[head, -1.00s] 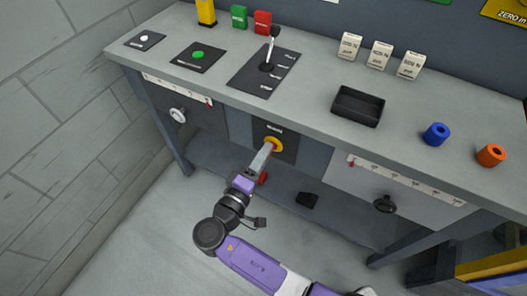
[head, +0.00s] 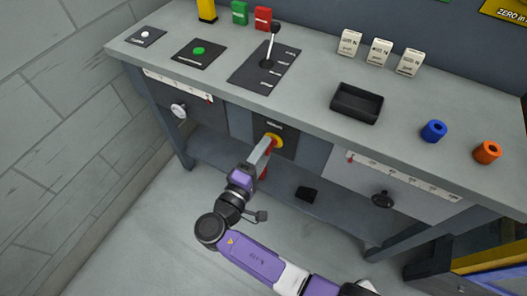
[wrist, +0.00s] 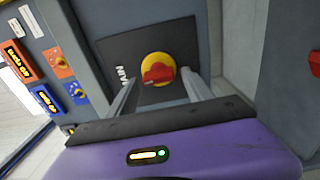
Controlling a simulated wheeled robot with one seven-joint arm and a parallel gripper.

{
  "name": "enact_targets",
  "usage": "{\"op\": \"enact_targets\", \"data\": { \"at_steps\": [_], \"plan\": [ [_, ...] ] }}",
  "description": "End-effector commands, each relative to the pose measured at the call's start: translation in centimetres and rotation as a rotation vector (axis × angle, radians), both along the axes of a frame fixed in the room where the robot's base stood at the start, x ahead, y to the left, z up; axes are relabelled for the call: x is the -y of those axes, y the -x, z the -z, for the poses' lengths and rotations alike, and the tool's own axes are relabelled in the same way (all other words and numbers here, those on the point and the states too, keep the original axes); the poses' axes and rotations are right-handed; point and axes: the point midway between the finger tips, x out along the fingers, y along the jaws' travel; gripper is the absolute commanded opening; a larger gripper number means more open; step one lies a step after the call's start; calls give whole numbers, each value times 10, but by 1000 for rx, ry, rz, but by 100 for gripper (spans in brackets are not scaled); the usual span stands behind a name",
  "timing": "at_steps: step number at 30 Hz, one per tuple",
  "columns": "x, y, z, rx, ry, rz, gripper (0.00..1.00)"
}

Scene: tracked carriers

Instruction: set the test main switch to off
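The test main switch (wrist: 158,69) is a red rotary handle on a round yellow plate, on a black panel lettered MAIN in the wrist view. In the head view its yellow plate (head: 277,140) shows on the bench's front, partly hidden by my fingers. My gripper (wrist: 162,73) is open, with one finger on each side of the red handle. Its fingers reach towards the switch in the head view (head: 266,146). I cannot tell whether they touch the handle. The handle lies roughly level in the wrist view.
The bench top (head: 310,80) overhangs the switch and bears a lever on a plate (head: 268,65), a black tray (head: 357,103), and blue (head: 434,131) and orange (head: 487,152) rings. A black knob (head: 382,199) is right of the switch, a white one (head: 179,111) left.

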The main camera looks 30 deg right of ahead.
Motion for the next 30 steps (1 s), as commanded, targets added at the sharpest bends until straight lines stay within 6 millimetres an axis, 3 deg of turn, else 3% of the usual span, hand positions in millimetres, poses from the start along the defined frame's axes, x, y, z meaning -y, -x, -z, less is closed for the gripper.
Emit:
{"op": "enact_targets", "data": {
  "at_steps": [11, 24, 30],
  "plan": [
    [-2, 2, 0, 1, 0, 1, 64],
    [-53, 38, 0, 1, -1, -2, 64],
    [-63, 46, 0, 1, -1, 0, 64]
  ]
}}
